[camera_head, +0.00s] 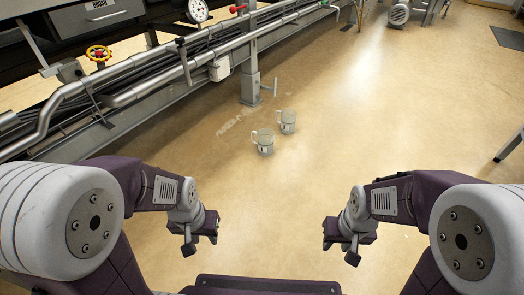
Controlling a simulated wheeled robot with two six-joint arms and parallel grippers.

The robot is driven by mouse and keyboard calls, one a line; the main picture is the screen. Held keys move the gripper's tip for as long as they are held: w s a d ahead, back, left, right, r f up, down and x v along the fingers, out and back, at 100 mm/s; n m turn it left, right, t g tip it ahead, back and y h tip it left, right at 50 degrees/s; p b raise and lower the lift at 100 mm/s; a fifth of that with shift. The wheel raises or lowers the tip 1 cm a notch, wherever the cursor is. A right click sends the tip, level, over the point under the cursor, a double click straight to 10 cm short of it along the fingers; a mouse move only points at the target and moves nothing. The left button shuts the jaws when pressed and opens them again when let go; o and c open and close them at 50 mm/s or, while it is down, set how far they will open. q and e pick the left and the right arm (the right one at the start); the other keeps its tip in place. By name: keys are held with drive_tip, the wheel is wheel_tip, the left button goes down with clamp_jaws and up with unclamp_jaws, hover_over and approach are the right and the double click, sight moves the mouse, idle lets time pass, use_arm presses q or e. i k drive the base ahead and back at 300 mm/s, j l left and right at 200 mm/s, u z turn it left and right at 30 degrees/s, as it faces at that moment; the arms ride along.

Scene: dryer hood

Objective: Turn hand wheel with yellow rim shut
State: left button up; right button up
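A small hand wheel with a yellow rim and a red centre (98,53) sits on a valve at the upper left, just above the long pipes. It is well beyond both of my grippers. My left gripper (201,238) hangs in free air above the floor at lower middle left, apart from everything. My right gripper (341,243) hangs in free air at lower middle right. I see nothing held in either one. The fingers are small and dark, and I cannot tell how far they are apart.
Long grey pipes (150,87) run diagonally across the upper left, with a post (250,85) standing on the floor. Two clear measuring jugs (265,147) (288,126) stand on the floor. A red-handled valve (237,9) and gauge (197,10) are farther back. The floor at right is mostly clear.

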sight(99, 55)
drive_tip(key=u, duration=1.3)
